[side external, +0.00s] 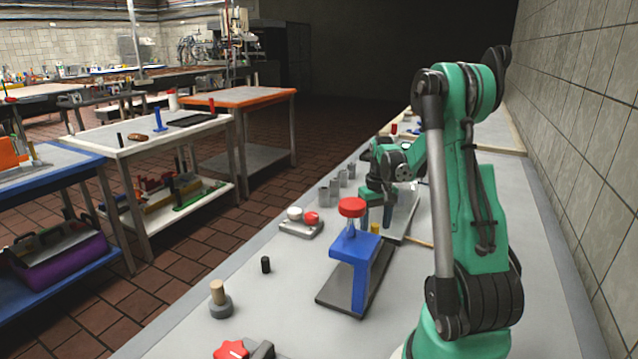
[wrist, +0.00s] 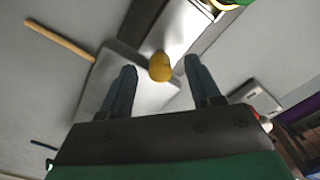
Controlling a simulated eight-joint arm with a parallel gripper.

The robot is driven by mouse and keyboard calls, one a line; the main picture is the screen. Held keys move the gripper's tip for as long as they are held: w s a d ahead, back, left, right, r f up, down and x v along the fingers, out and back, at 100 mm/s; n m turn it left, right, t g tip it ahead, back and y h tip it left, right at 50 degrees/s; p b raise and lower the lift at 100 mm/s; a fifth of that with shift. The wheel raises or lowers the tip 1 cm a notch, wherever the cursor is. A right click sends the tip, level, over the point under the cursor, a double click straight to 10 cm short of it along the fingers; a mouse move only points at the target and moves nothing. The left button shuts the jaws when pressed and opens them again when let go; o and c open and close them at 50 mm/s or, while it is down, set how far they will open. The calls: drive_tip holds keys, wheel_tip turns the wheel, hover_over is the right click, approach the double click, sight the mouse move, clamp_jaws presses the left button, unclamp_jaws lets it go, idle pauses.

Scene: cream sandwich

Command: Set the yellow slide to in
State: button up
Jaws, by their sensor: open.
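The yellow slide shows in the wrist view as a rounded yellow knob (wrist: 159,67) at the end of a shiny metal strip, over a grey plate (wrist: 92,95). In the side external view only a small yellow part (side external: 376,228) shows, low beside my fingers. My gripper (side external: 377,214) points down there, just behind the blue stand. In the wrist view my gripper (wrist: 160,65) is open, with one dark blue finger on each side of the knob and visible gaps on both sides. I cannot tell the fingertips' height against the knob.
A blue stand with a red knob (side external: 352,207) is close in front of my gripper. A block with a white and a red button (side external: 301,222) lies left, and several grey blocks (side external: 337,187) stand behind. A wooden stick (wrist: 60,40) lies beside the plate. The wall (side external: 580,130) bounds the right.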

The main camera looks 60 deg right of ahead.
clamp_jaws()
idle(1.4)
